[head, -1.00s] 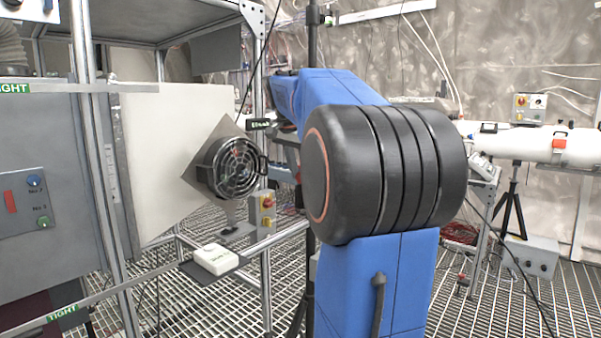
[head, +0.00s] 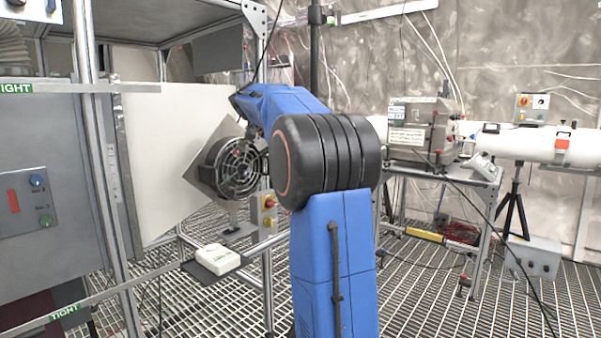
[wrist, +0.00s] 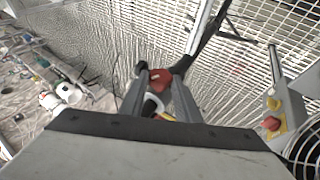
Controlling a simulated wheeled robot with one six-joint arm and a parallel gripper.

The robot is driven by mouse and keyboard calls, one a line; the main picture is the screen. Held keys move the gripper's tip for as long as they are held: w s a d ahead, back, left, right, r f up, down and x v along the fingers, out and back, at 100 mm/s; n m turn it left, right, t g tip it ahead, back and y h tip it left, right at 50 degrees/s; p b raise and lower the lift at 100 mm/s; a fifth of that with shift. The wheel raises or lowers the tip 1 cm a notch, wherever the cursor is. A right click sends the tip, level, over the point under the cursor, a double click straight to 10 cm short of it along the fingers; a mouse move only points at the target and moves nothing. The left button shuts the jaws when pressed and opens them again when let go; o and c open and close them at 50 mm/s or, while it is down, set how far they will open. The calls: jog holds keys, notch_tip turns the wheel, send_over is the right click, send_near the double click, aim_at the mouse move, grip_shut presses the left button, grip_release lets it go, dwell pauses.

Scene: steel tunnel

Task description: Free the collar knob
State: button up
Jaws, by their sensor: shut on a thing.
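My gripper (wrist: 161,70) shows in the wrist view as two dark fingers reaching away from the camera. A red knob-like piece (wrist: 157,79) lies between the fingertips, and the fingers are closed on it. A dark bar (wrist: 208,32) runs up and right from beside the right fingertip. In the head view a black upright pole (head: 314,55) with a dark collar near its top (head: 317,15) stands behind my blue arm. My gripper is hidden there by the arm. I cannot tell from these views whether the held red piece belongs to that collar.
A round black fan (head: 232,166) on a grey plate stands left of my arm. A switch box (head: 264,213) with red and yellow buttons is below it. A white box (head: 217,259) rests on a small shelf. A grey machine (head: 418,125) stands on a table at right. Open grating floor lies between.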

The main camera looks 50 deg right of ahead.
jog(key=shift+w+f+n+g, duration=0.2)
jog(key=shift+n+g, duration=0.1)
jog(key=shift+g, duration=0.8)
jog(key=shift+h, duration=0.3)
jog(key=o, duration=1)
jog(key=shift+o, duration=0.2)
jog(key=shift+r, duration=0.15)
